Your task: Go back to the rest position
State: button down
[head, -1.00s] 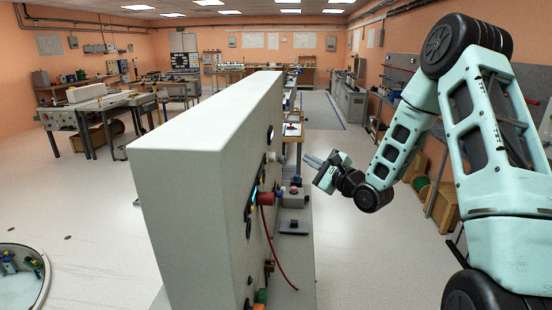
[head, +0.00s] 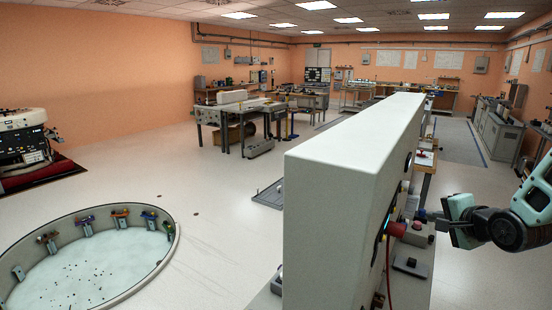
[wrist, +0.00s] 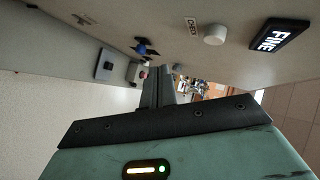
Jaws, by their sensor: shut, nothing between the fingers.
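My gripper (head: 432,216) is at the right of the head view, beside the right face of the tall pale panel housing (head: 340,140). Its fingers point left toward the panel's controls, and I cannot tell from the head view how close they are. In the wrist view the fingers (wrist: 158,88) are together with nothing between them. Most of my arm is outside the head view.
The panel face carries a red knob (head: 396,229) with a red cable, and in the wrist view a white knob (wrist: 214,35) and a lit display (wrist: 279,39). A round pit (head: 90,262) lies at lower left. Workbenches (head: 245,112) stand behind; open floor lies between.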

jog(key=s+a+n+g+h, duration=0.1)
jog(key=s+a+n+g, duration=0.35)
jog(key=s+n, duration=0.4)
jog(key=s+a+n+g, duration=0.3)
jog(key=s+n+g, duration=0.25)
jog(key=s, duration=0.65)
jog(key=s+a+f+n+g+b, duration=0.1)
jog(key=s+a+n+b, duration=0.1)
jog(key=s+a+n, duration=0.2)
jog(key=s+a+f+n+g+b, duration=0.1)
jog(key=s+a+n, duration=0.3)
jog(key=s+a, duration=0.5)
jog(key=a+b, duration=0.1)
jog(key=a, duration=0.4)
jog(key=shift+s+a+f+b, duration=0.15)
jog(key=shift+s+a+b, duration=0.05)
jog(key=shift+s+b, duration=0.2)
